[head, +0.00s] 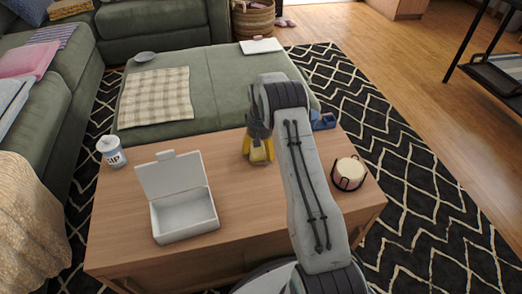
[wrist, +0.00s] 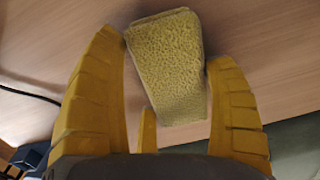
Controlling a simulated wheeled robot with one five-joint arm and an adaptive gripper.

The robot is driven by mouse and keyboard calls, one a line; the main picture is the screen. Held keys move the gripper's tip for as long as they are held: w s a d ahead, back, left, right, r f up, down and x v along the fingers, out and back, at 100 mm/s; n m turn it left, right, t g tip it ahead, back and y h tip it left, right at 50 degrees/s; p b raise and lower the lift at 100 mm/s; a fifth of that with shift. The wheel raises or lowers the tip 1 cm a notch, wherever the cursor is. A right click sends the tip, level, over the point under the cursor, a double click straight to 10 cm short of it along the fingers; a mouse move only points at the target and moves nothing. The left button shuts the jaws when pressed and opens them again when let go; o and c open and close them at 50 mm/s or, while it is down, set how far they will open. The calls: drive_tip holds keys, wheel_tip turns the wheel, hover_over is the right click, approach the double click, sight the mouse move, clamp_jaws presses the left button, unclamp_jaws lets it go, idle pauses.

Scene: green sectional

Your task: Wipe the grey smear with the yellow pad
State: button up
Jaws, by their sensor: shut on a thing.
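The yellow pad (wrist: 168,65) is a fuzzy block between the yellow fingers of my gripper (wrist: 166,47) in the wrist view. My gripper is shut on it. In the head view my gripper (head: 257,150) points down over the far middle part of the wooden table (head: 235,240), and the pad is hard to tell from the yellow fingers. The pad is at or close to the table top; I cannot tell if it touches. I see no grey smear in either view; my arm and gripper hide part of the table top.
An open white box (head: 185,215) and a white cup (head: 112,152) stand left on the table. A candle in a dark holder (head: 349,174) stands right, and a blue object (head: 324,121) lies at the far right edge. A green ottoman (head: 220,85) adjoins the far side.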

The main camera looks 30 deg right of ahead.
drive_tip(key=shift+s+d+f, duration=0.1)
drive_tip(key=shift+s+d, duration=0.15)
drive_tip(key=shift+d, duration=0.8)
drive_tip(key=shift+s+d+f, duration=0.1)
drive_tip(key=shift+s+d, duration=0.1)
drive_tip(key=shift+d, duration=0.8)
drive_tip(key=shift+s+d+r, duration=0.1)
drive_tip(key=shift+s+d, duration=0.1)
drive_tip(key=shift+d, duration=0.9)
drive_tip(key=shift+s+d+r, duration=0.1)
drive_tip(key=shift+s+d, duration=0.1)
drive_tip(key=shift+d, duration=0.85)
drive_tip(key=shift+s+d, duration=0.2)
drive_tip(key=shift+d, duration=0.9)
drive_tip(key=shift+s+d+f, duration=0.1)
drive_tip(key=shift+s+d, duration=0.1)
drive_tip(key=shift+d, duration=0.7)
drive_tip(key=shift+s+d+f, duration=0.1)
drive_tip(key=shift+s+d, duration=0.1)
drive_tip(key=shift+d, duration=0.7)
drive_tip(key=shift+r, duration=0.1)
drive_tip(key=shift+r+p, duration=2)
drive_tip(key=shift+r, duration=0.95)
drive_tip(key=shift+r+p, duration=1.1)
drive_tip(key=shift+r, duration=0.4)
